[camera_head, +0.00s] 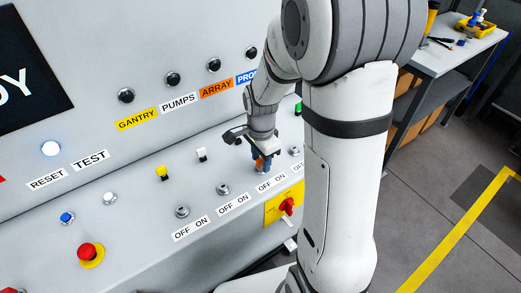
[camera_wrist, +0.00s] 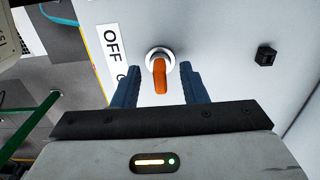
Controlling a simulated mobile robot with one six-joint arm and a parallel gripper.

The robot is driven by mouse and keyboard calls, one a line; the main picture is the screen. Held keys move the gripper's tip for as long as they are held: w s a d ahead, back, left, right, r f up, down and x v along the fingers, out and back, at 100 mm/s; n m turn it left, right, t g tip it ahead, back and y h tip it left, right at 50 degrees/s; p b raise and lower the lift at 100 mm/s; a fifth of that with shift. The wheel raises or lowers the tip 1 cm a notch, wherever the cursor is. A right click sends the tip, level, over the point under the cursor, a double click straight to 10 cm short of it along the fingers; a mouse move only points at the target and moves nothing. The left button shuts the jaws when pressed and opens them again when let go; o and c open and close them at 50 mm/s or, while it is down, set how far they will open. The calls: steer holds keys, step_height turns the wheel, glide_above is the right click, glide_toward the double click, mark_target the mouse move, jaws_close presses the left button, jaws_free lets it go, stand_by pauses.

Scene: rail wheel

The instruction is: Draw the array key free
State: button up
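The orange array key (camera_wrist: 160,77) stands in a round silver lock collar (camera_wrist: 158,54) in the wrist view, its grip pointing down the picture. A bit of the orange key (camera_head: 259,163) also shows at my gripper in the head view. My gripper (camera_wrist: 160,85) is open, with one blue finger on each side of the key and a visible gap to it on both sides. In the head view my gripper (camera_head: 262,166) is low over the sloping panel, at the third key switch in the row. The key's lower end is close to the gripper's dark front edge.
Other key switches (camera_head: 182,211) stand in the row on the panel. A yellow plate with a red rotary switch (camera_head: 288,206) is just right of and below my gripper. White and yellow toggles (camera_head: 162,173) and a red mushroom button (camera_head: 89,252) are to the left.

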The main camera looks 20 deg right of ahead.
steer(key=shift+c, duration=0.6)
jaws_close()
